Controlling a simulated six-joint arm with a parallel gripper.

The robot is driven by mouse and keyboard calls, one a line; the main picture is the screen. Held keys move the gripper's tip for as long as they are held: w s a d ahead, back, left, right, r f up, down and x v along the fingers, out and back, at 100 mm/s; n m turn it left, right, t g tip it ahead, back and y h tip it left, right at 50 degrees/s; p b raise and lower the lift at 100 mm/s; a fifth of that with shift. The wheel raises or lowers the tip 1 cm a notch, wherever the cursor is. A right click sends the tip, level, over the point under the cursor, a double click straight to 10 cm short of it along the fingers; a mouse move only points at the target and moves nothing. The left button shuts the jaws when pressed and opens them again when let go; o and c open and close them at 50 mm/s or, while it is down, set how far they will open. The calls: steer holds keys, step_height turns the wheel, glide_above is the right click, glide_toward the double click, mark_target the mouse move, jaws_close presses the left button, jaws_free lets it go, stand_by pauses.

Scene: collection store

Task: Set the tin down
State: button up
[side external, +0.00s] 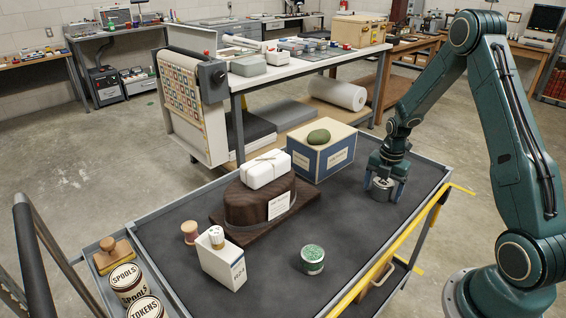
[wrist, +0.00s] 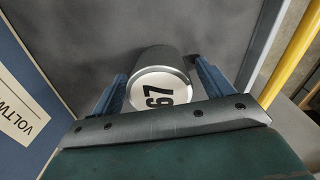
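A grey metal tin (side external: 382,188) is between the two blue fingers of my gripper (side external: 384,184) over the right part of the cart top. The wrist view shows its pale lid (wrist: 158,88) marked 67, turned towards the camera.
A blue and white box (side external: 322,158) with a green stone (side external: 319,137) stands left of my gripper. A dark wooden stand (side external: 258,202) carries a white parcel (side external: 265,168). A green-topped tin (side external: 313,260) and a white carton (side external: 221,262) stand nearer the front. A yellow rail (side external: 395,248) edges the cart.

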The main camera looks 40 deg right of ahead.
mark_target(384, 183)
steer(key=shift+r, duration=0.1)
step_height(384, 183, up, 12)
steer(key=shift+s+f, duration=0.15)
steer(key=shift+f, duration=0.1)
steer(key=shift+r, duration=0.3)
stand_by(0.4)
stand_by(0.5)
steer(key=s+a+r+m+t, duration=0.1)
steer(key=s+a+r+m, duration=0.2)
steer(key=a+r+m, duration=0.3)
steer(key=s+a+r+m+t, duration=0.1)
steer(key=s+a+r+m, duration=0.25)
steer(key=a+r, duration=0.5)
steer(key=s+a+r+m+t, duration=0.2)
steer(key=s+a+m+t, duration=0.1)
steer(key=s+a+m, duration=0.6)
steer(key=shift+s+a+m, duration=0.25)
steer(key=shift+s+m, duration=0.4)
steer(key=shift+s, duration=0.55)
